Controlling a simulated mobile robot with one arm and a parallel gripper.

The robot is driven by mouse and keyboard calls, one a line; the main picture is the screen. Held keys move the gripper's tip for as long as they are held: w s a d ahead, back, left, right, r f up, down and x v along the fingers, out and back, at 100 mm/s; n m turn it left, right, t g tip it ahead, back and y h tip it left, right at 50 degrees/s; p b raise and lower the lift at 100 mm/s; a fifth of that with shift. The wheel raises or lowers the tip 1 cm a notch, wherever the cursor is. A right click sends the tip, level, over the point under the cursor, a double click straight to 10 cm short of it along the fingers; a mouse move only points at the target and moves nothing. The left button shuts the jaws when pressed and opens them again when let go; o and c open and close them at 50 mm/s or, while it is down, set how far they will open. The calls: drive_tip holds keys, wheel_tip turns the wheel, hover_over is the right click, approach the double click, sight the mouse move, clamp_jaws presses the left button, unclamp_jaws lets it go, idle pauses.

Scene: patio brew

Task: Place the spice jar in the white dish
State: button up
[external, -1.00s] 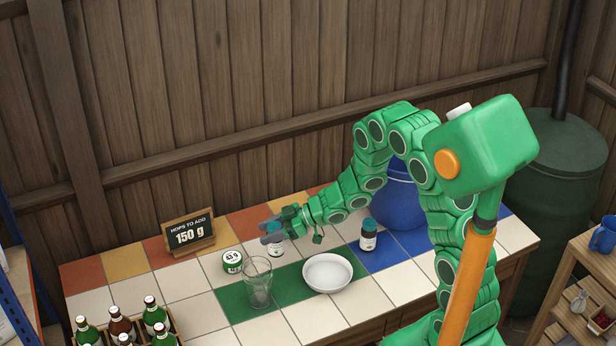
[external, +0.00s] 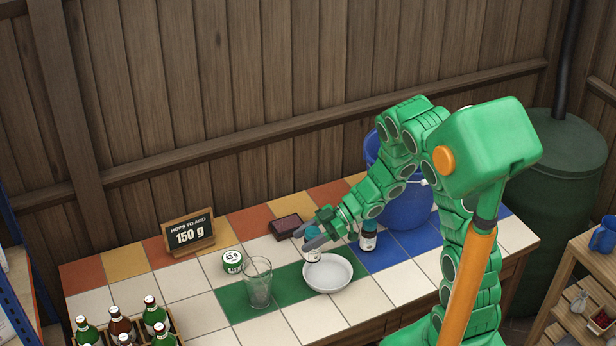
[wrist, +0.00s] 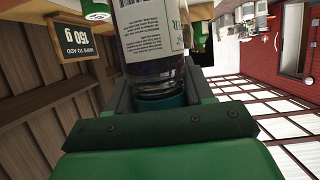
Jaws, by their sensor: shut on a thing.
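My gripper (external: 310,238) is shut on a small jar (external: 313,253) with a teal cap and a white label. The jar is roughly upright, just behind and left of the white dish (external: 340,287), close to its far rim; I cannot tell whether it is over the dish. In the wrist view the jar (wrist: 152,40) fills the upper middle, its label upside down, with the cap end between the jaws. The dish is round and looks empty. A similar jar (external: 368,240) with a teal cap stands on the blue tiles to the right.
A clear glass (external: 258,285) and a green-and-white round tin (external: 232,261) stand left of the dish. A dark reddish block (external: 286,226) lies behind. A hops sign (external: 188,233) stands back left, bottles (external: 118,328) front left, a blue vessel (external: 405,205) back right.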

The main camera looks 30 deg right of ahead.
sight(318, 260)
drive_tip(key=shift+s+d+f, duration=0.2)
drive_tip(key=shift+s+d, duration=0.45)
drive_tip(key=shift+s, duration=0.15)
drive_tip(key=shift+f, duration=3.9)
drive_tip(key=shift+f, duration=0.1)
drive_tip(key=o, duration=1.1)
drive_tip(key=shift+v, duration=0.75)
drive_tip(key=shift+d+r, duration=0.2)
drive_tip(key=shift+r, duration=1.1)
drive_tip(key=shift+d+r, duration=0.25)
drive_tip(key=shift+r, duration=1.05)
drive_tip(key=shift+d+r, duration=0.2)
drive_tip(key=shift+r, duration=1.1)
